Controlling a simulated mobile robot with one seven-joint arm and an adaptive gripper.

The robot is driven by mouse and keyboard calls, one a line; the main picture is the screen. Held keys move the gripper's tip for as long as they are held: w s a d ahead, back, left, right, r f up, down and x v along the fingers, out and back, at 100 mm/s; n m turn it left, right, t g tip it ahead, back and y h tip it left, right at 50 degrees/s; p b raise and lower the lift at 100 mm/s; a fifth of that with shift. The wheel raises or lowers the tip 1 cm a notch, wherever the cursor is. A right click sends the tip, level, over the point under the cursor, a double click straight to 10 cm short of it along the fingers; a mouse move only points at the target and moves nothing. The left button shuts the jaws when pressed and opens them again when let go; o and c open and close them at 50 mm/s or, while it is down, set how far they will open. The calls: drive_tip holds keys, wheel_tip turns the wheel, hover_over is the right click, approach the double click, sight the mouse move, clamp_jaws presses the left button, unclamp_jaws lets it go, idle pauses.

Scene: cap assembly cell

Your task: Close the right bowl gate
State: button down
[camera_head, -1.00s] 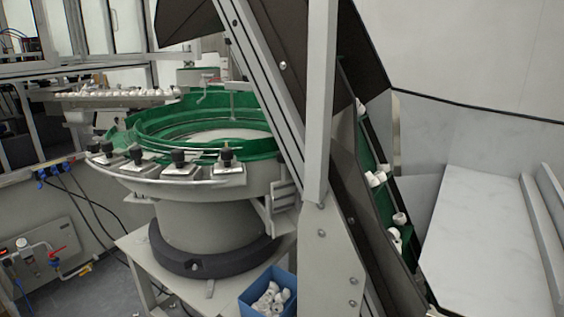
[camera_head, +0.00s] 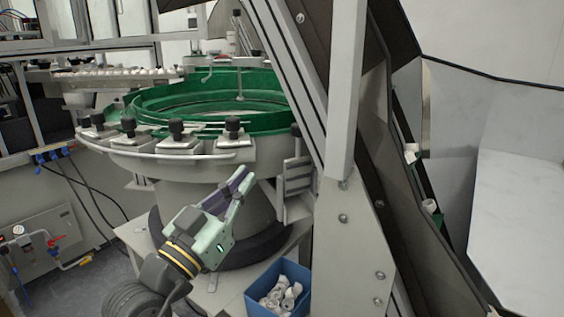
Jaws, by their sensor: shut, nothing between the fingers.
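The vibratory bowl (camera_head: 205,98) has a green inside and a grey drum-like base. Black knobs on clamps line its front rim, above a curved metal rail (camera_head: 160,154). A grey bracket with plates (camera_head: 296,178) is fixed at the bowl's right side; I cannot tell whether this is the right bowl gate or how far it stands open. My gripper (camera_head: 243,178) is shut and empty. It points up and right, in front of the bowl's base, just below the right end of the rail and left of the bracket. Contact with the bowl cannot be told.
A blue bin (camera_head: 279,288) with white caps stands on the grey stand below right of my gripper. A thick slanted frame (camera_head: 345,130) rises just right of the bowl and hides what lies behind it. A shelf of white parts (camera_head: 110,74) is at the back left.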

drive_tip(key=d+g+h, duration=0.1)
drive_tip(key=d, duration=0.1)
drive_tip(key=p, duration=0.3)
approach(297, 141)
drive_tip(key=shift+m, duration=0.4)
drive_tip(key=x, duration=0.4)
drive_tip(key=shift+w+d, duration=0.1)
drive_tip(key=shift+w, duration=0.1)
drive_tip(key=shift+w+d+r, duration=0.15)
drive_tip(key=shift+w+d, duration=0.15)
drive_tip(key=shift+w, duration=0.2)
